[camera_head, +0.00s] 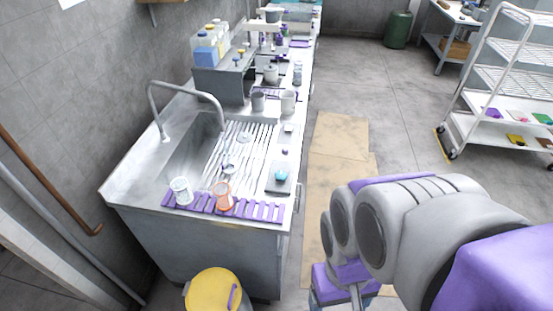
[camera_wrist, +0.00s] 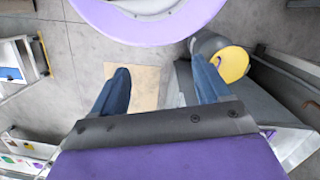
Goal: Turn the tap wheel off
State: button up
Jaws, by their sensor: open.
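A curved metal tap (camera_head: 187,92) rises at the back left of the sink counter (camera_head: 140,190) in the head view. I cannot make out a tap wheel in either view. My gripper is at the lower right of the head view, below my arm links and partly cut off by the frame edge. It stands over the floor to the right of the counter, well apart from the tap. In the wrist view my gripper (camera_wrist: 159,68) is open, with its two blue fingers wide apart and nothing between them.
A purple slatted mat (camera_head: 255,210) with an orange cup (camera_head: 223,196) and a clear cup (camera_head: 181,191) lies at the counter's front. A yellow-lidded bin (camera_head: 212,288) stands before it. A white rack (camera_head: 500,90) is at right. The floor between is clear.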

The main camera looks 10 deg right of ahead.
jog(key=w+r, duration=0.4)
jog(key=w, duration=1.1)
jog(key=t+p, duration=0.1)
jog(key=t, duration=0.1)
send_over(281, 175)
notch_tip(281, 175, down, 10)
jog(key=shift+m, duration=0.3)
notch_tip(281, 175, down, 17)
jog(key=shift+w+r+b, duration=0.15)
jog(key=shift+r+b, duration=0.05)
jog(key=shift+b, duration=0.85)
jog(key=shift+c, duration=0.2)
jog(key=c, duration=1)
